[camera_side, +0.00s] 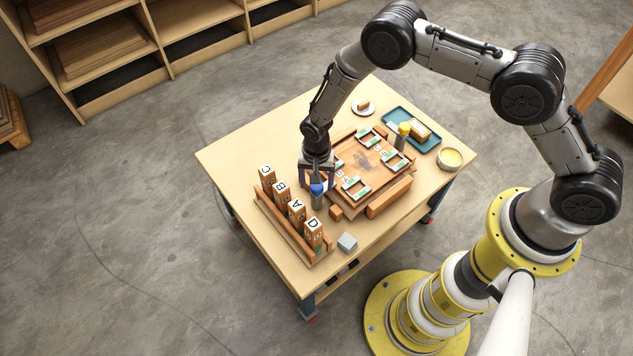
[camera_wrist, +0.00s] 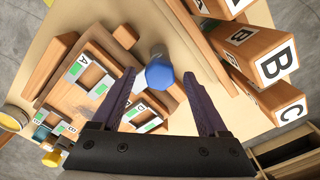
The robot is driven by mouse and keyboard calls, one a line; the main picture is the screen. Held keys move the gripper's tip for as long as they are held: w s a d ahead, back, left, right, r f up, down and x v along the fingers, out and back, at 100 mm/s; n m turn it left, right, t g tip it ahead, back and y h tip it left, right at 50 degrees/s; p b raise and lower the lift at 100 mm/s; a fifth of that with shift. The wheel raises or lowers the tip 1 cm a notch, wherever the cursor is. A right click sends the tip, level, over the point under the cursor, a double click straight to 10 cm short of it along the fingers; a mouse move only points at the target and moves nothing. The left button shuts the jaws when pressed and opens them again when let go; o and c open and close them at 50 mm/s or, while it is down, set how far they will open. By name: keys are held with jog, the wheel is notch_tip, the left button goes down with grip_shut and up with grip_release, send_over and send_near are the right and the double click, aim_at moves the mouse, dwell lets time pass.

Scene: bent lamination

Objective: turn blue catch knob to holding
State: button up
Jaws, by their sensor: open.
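The blue catch knob (camera_side: 317,189) sits on top of a grey post between the wooden board and the row of lettered blocks. In the wrist view the blue knob (camera_wrist: 160,73) lies ahead of my gripper (camera_wrist: 166,75), in the gap between its two fingers. My gripper (camera_side: 318,180) is open and points down over the knob from above in the side view. I cannot tell whether a finger touches the knob. The knob's far side is hidden, and no marking for its setting can be read.
A wooden rack (camera_side: 288,228) holds several lettered blocks (camera_side: 297,211) close to the left. The wooden board (camera_side: 343,196) with several white-and-green frames (camera_side: 355,187) lies to the right.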

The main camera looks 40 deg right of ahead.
notch_tip(320, 180, up, 13)
jog(key=shift+r, duration=0.15)
dwell(0.4)
